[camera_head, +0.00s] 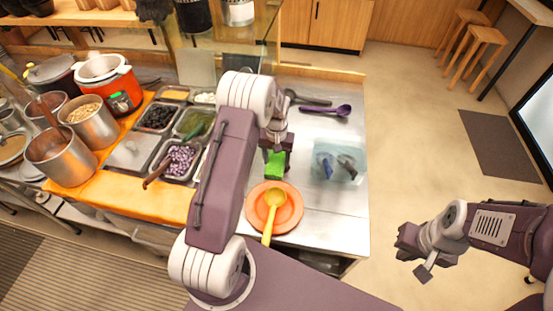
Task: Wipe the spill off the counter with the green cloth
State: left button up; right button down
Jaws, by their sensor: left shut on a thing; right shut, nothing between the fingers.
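The green cloth (275,164) is a small bright green piece at the middle of the steel counter (318,222). My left gripper (277,150) is shut on it, above or at the counter beyond the orange plate; I cannot tell whether the cloth touches the surface. No spill shows clearly, and my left arm hides part of the counter. My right gripper (414,256) is shut and empty, out over the floor at the lower right, away from the counter.
An orange plate (291,222) with a yellow spoon (273,207) lies nearer than the cloth. A pale blue clear container (350,150) with dark items stands right of it. A purple ladle (326,112) lies behind. Topping trays and metal pots (58,163) fill the left.

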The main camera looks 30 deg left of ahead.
pick_arm(q)
jog(key=shift+f, duration=0.1)
jog(key=shift+w+d+p, duration=0.1)
jog(key=shift+w+d, duration=0.1)
jog(key=shift+d, duration=0.6)
jog(key=shift+w+d+p, duration=0.1)
jog(key=shift+w+d, duration=0.1)
jog(key=shift+d, duration=0.65)
jog(key=shift+w+d+p, duration=0.1)
jog(key=shift+w+d, duration=0.1)
jog(key=shift+d, duration=0.6)
jog(key=shift+a, duration=0.1)
jog(key=shift+s+a, duration=0.2)
jog(key=shift+a, duration=0.6)
jog(key=shift+s+a, duration=0.25)
jog(key=shift+a, duration=0.5)
jog(key=shift+s+a, duration=0.2)
jog(key=shift+a, duration=0.6)
jog(key=shift+w+d+p, duration=0.15)
jog(key=shift+w+d, duration=0.05)
jog(key=shift+d, duration=0.6)
jog(key=shift+w+d+p, duration=0.15)
jog(key=shift+w+d, duration=0.05)
jog(key=shift+d, duration=0.65)
jog(key=shift+w+d+p, duration=0.15)
jog(key=shift+w+d, duration=0.05)
jog(key=shift+d, duration=0.6)
